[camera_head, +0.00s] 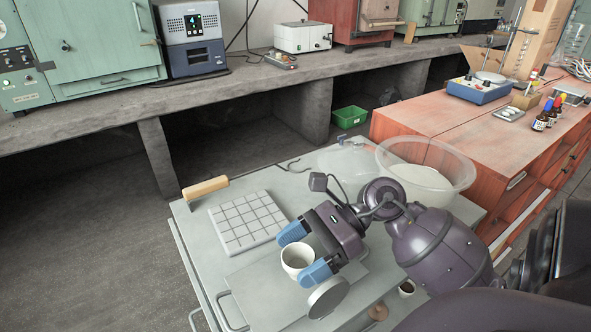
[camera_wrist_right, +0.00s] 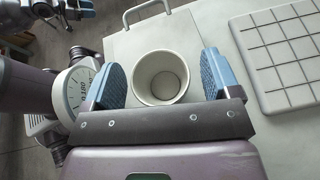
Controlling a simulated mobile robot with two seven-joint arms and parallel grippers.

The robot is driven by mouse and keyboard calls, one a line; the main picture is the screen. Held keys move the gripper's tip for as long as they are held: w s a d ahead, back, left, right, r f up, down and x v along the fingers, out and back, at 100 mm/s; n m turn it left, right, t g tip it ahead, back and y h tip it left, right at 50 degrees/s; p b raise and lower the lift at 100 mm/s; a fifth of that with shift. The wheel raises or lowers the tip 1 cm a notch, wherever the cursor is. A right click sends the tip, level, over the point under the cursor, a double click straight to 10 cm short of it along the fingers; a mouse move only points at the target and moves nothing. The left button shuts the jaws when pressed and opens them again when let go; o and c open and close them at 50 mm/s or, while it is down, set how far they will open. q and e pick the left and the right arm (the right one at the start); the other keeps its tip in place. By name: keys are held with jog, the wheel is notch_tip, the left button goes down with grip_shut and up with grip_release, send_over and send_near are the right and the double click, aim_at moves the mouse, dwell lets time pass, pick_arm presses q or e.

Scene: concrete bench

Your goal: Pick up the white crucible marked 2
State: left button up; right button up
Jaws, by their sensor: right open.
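The white crucible (camera_head: 297,262) stands upright on a flat grey board at the middle front of the bench; it looks empty. It also shows in the right wrist view (camera_wrist_right: 160,82). No number is readable on it. My right gripper (camera_head: 305,252) is open, its blue fingers on either side of the crucible. In the wrist view these fingers (camera_wrist_right: 164,80) show a gap to the crucible on both sides, wider on the right. My left gripper is outside the head view; a partly cut-off blue and dark part (camera_wrist_right: 75,8) at the wrist view's top left may be it.
A gridded white tile (camera_head: 246,222) and a wooden-handled tool (camera_head: 205,188) lie to the left. A round disc (camera_head: 328,297) is close to the near finger. A clear bowl (camera_head: 425,170) stands behind my right arm. A small cup (camera_head: 406,288) is at the right.

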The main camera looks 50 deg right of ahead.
jog(key=shift+w+a+f, duration=0.2)
jog(key=shift+a, duration=0.3)
jog(key=c, duration=0.9)
